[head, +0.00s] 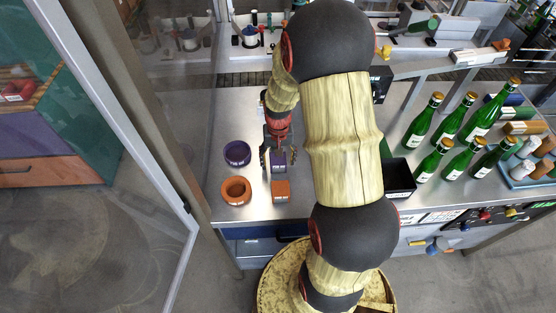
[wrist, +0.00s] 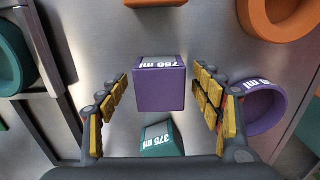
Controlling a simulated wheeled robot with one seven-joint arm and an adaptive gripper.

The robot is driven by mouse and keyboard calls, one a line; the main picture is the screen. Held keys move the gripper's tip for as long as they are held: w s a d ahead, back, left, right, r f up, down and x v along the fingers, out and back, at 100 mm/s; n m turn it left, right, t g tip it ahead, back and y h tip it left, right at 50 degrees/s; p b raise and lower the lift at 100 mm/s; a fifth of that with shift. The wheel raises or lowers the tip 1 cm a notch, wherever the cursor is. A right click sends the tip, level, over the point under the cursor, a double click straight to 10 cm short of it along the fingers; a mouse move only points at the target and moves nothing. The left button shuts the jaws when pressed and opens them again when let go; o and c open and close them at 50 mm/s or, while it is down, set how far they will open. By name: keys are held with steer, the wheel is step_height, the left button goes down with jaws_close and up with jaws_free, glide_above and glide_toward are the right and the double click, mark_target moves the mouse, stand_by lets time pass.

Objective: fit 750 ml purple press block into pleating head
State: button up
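The purple press block (wrist: 160,92), labelled 750 ml, stands upright on the steel bench between the fingers of my gripper (wrist: 163,88) in the wrist view. Gaps show on both sides of the block, so the fingers are apart from it and open. In the head view my gripper (head: 279,156) is over the purple block (head: 278,166), with part of the block hidden by the gripper. I cannot clearly identify the pleating head in either view.
An orange block (head: 281,190) stands just in front. A purple ring (head: 237,152) and orange ring (head: 236,190) lie to the left. A teal 375 ml block (wrist: 160,141) is close behind the purple one. Green bottles (head: 447,157) and a black bin (head: 399,180) are right.

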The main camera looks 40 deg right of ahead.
mark_target(278, 159)
steer(key=shift+c, duration=1.2)
steer(key=c, duration=1)
steer(key=shift+r, duration=0.1)
steer(key=shift+r, duration=0.45)
step_height(278, 159, up, 2)
steer(key=shift+r, duration=0.15)
steer(key=s+r, duration=0.3)
steer(key=s, duration=0.1)
steer(key=s+a+r+p, duration=0.1)
steer(key=s+r, duration=0.2)
steer(key=s, duration=0.2)
steer(key=s+r, duration=0.3)
steer(key=s, duration=0.2)
steer(key=shift+a+r, duration=0.25)
steer(key=shift+r, duration=0.1)
